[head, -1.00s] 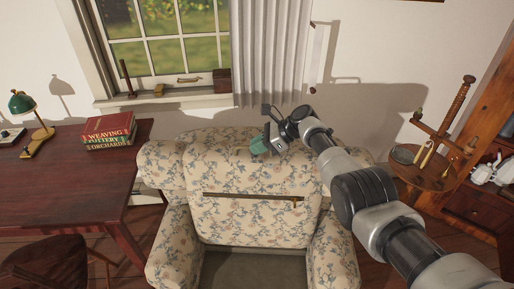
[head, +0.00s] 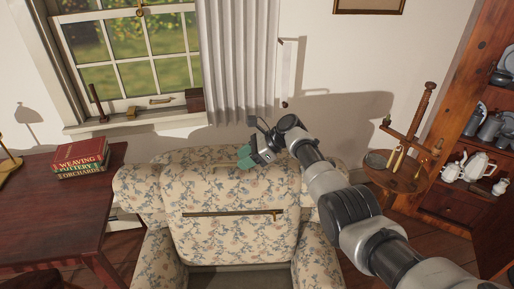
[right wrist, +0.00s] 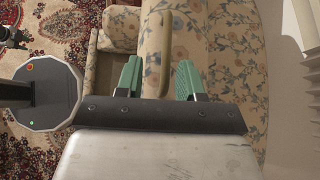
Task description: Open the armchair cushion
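The armchair's floral back cushion (head: 225,190) stands upright in the head view, with a dark brass-coloured strip (head: 235,213) across its front.
A desk (head: 55,205) with stacked books (head: 80,157) is at left. A small round table (head: 395,178) with a candle stand is at right, before a wooden dresser (head: 460,205) with dishes. The window sill (head: 135,120) and curtain (head: 237,60) are behind the chair.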

